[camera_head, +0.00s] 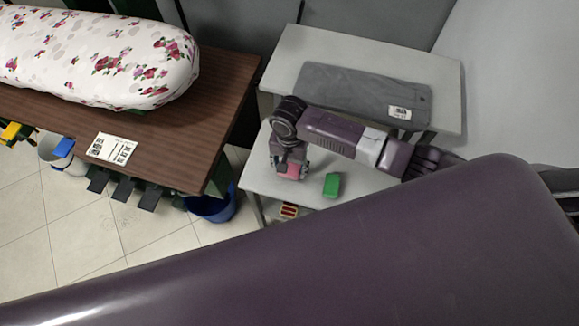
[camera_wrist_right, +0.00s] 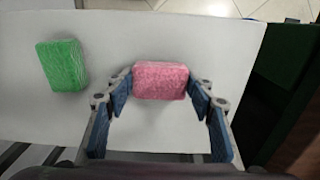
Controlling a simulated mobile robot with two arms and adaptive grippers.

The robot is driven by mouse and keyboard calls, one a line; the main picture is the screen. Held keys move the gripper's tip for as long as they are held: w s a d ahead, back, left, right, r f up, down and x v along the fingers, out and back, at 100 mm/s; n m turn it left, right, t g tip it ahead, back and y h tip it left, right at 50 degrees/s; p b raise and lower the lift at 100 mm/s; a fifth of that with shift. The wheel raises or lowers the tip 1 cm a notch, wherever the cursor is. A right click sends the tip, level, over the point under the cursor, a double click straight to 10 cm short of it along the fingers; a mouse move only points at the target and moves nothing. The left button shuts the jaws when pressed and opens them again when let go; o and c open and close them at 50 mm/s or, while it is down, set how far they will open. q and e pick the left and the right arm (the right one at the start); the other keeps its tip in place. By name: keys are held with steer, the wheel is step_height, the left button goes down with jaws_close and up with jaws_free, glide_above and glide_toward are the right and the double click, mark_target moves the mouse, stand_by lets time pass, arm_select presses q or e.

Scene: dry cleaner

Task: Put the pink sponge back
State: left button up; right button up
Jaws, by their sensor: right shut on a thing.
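The pink sponge (camera_wrist_right: 160,80) is between the fingers of my right gripper (camera_wrist_right: 160,88) in the right wrist view, with a finger touching each side. In the head view the pink sponge (camera_head: 291,171) shows under my right gripper (camera_head: 290,168), low over the lower white shelf, partly hidden by the fingers. I cannot tell whether the sponge touches the shelf. My left gripper is not in view.
A green sponge (camera_head: 332,185) lies on the lower white shelf (camera_head: 258,180), beside my right gripper. Folded grey cloth (camera_head: 350,88) lies on the upper shelf (camera_head: 445,80). A brown table (camera_head: 165,150) with a floral padded board (camera_head: 90,60) stands left. A blue bucket (camera_head: 215,208) stands below.

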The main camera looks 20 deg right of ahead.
mark_target(289, 169)
steer(key=shift+f, duration=0.3)
steer(key=shift+f, duration=0.15)
steer(key=o, duration=1.1)
step_height(289, 169, up, 12)
steer(key=shift+r, duration=0.2)
